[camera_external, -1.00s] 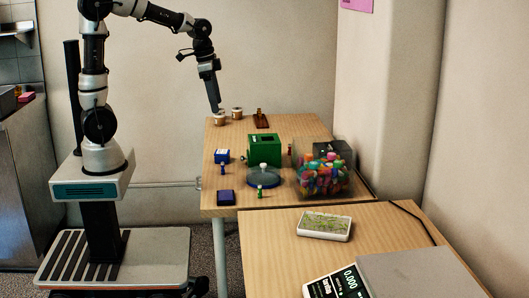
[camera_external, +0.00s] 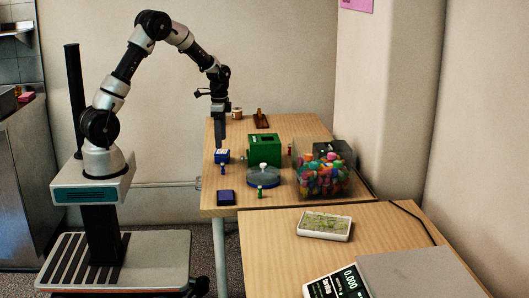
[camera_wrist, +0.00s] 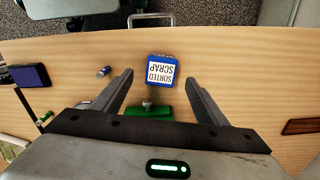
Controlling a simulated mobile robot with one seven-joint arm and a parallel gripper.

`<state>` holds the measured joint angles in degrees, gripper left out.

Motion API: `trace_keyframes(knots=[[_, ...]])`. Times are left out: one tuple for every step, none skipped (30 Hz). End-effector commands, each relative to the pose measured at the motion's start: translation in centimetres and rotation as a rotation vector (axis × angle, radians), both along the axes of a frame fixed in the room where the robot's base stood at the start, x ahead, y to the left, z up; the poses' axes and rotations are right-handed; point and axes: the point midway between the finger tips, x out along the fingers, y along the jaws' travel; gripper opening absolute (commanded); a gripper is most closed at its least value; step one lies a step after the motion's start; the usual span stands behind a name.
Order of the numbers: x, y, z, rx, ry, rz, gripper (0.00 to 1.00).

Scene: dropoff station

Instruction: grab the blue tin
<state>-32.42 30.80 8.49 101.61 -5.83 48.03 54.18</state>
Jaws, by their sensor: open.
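A small blue tin (camera_external: 222,156) stands near the left edge of the far table. In the wrist view the blue tin (camera_wrist: 174,58) has a white label reading "SORTED SCRAP" on the side facing the camera. My gripper (camera_external: 220,145) points straight down just above and behind it. In the wrist view my gripper (camera_wrist: 159,77) is open, its two fingers apart to the left and right of the tin, with nothing held. A darker, flat blue box (camera_external: 226,197) lies nearer the front left corner; it also shows in the wrist view (camera_wrist: 30,75).
A small blue peg (camera_external: 223,169) stands just in front of the tin. A green box (camera_external: 264,149), a round blue-grey dish (camera_external: 263,178) and a clear bin of colourful pieces (camera_external: 323,174) stand to the right. A brown spool (camera_external: 237,113) is behind.

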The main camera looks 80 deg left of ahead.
Motion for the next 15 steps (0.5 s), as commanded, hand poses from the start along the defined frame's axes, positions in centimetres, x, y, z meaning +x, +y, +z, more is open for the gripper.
trace_keyframes(knots=[[0.0, 0.0, -1.0, -0.002, 0.002, 0.0, 0.67], [0.0, 0.0, -1.3, -0.002, 0.002, 0.0, 0.67], [0.0, 0.0, -1.6, -0.001, 0.001, 0.0, 0.67], [0.0, 0.0, -1.8, 0.0, 0.001, 0.0, 0.67], [0.0, 0.0, -1.9, 0.0, 0.001, 0.0, 0.67], [0.0, 0.0, -2.1, 0.0, 0.001, 0.0, 0.67], [0.0, 0.0, -2.2, 0.0, 0.001, 0.0, 0.67], [0.0, 0.0, -2.3, 0.0, 0.001, 0.0, 0.67], [0.0, 0.0, -2.5, -0.001, 0.001, 0.0, 0.67], [0.0, 0.0, -2.8, -0.001, 0.001, 0.0, 0.67], [0.1, 0.0, -3.1, -0.001, 0.001, 0.0, 0.67], [0.1, 0.0, -3.6, -0.001, 0.001, 0.001, 0.67], [0.2, 0.1, -4.1, -0.001, 0.001, 0.001, 0.67], [0.2, 0.1, -4.6, -0.001, 0.001, 0.001, 0.67], [0.3, 0.1, -5.3, -0.002, 0.002, 0.001, 0.67]])
